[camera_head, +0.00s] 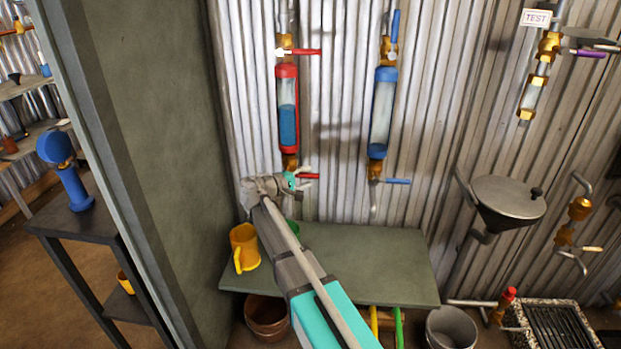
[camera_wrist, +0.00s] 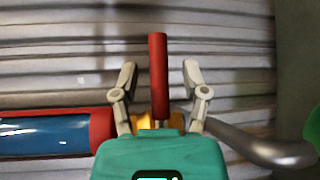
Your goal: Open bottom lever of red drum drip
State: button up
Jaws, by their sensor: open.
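The red drum drip (camera_head: 287,110) is a red-framed clear cylinder with blue liquid, upright on the corrugated wall. Its top lever (camera_head: 305,52) is red and points right. Its bottom lever (camera_head: 308,176) is red and also points right, partly hidden by my gripper (camera_head: 292,180). In the wrist view the bottom lever (camera_wrist: 158,75) stands between the two open fingers of my gripper (camera_wrist: 160,82), with a gap on each side. The drum's end (camera_wrist: 60,134) shows at the left, and a brass fitting (camera_wrist: 160,120) lies partly hidden behind the gripper.
A blue drum drip (camera_head: 382,110) with a blue bottom lever (camera_head: 397,181) hangs to the right. A green bench (camera_head: 385,260) below holds a yellow mug (camera_head: 244,248). A dark partition (camera_head: 165,150) stands close on the left. A grey outlet pipe (camera_wrist: 260,145) runs right of the gripper.

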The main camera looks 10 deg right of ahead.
jog(key=shift+w+d, duration=0.2)
jog(key=shift+d, duration=0.25)
